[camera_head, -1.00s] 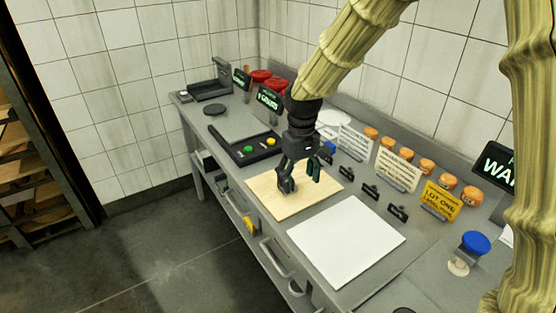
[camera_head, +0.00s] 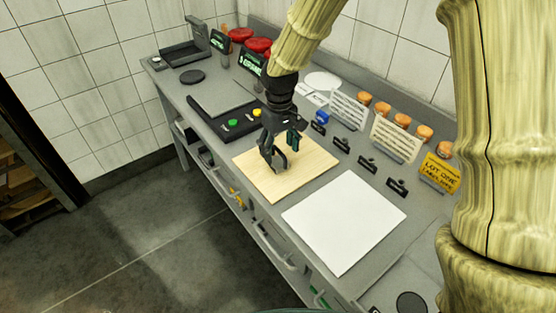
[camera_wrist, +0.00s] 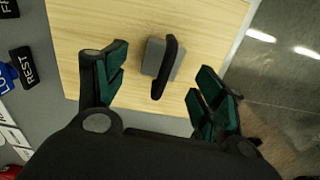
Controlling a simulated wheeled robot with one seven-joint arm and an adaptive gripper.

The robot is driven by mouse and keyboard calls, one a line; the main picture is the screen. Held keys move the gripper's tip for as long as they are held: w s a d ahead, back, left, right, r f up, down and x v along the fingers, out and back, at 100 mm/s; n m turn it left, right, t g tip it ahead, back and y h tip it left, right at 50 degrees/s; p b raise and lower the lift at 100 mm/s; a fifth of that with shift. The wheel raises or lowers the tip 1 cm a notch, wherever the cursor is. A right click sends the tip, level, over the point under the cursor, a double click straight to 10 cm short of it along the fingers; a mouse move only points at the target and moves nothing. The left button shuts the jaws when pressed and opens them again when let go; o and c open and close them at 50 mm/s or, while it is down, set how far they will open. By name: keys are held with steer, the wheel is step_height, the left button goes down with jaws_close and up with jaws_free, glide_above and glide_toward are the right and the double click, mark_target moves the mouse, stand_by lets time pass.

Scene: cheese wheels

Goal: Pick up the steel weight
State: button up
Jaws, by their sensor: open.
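The steel weight (camera_wrist: 153,57) is a small grey block with a dark upright handle or bar, on the wooden board (camera_wrist: 215,22) in the wrist view. My gripper (camera_wrist: 157,78) is open, with its green-padded fingers apart on either side of the weight and no contact visible. In the head view my gripper (camera_head: 283,155) points down over the wooden board (camera_head: 305,175). The weight is mostly hidden there by the fingers.
A white sheet (camera_head: 345,220) lies in front of the board. A scale with green and yellow buttons (camera_head: 233,122) is behind it. Small black clips (camera_head: 367,165), sign cards (camera_head: 394,138) and orange-capped jars (camera_head: 402,120) line the right side.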

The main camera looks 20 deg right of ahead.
mark_target(279, 150)
steer(key=shift+s+f+p, duration=0.15)
steer(key=shift+s+p, duration=0.15)
steer(key=shift+s, duration=0.15)
steer(key=f, duration=0.1)
steer(key=f+p, duration=0.1)
steer(key=f, duration=0.1)
steer(key=shift+w+a+f, duration=0.1)
steer(key=shift+w+a, duration=0.05)
steer(key=shift+w, duration=0.25)
steer(key=shift+s+f, duration=0.2)
steer(key=shift+f, duration=0.3)
steer(key=shift+w+f, duration=0.1)
steer(key=c, duration=1.5)
steer(key=shift+r, duration=0.2)
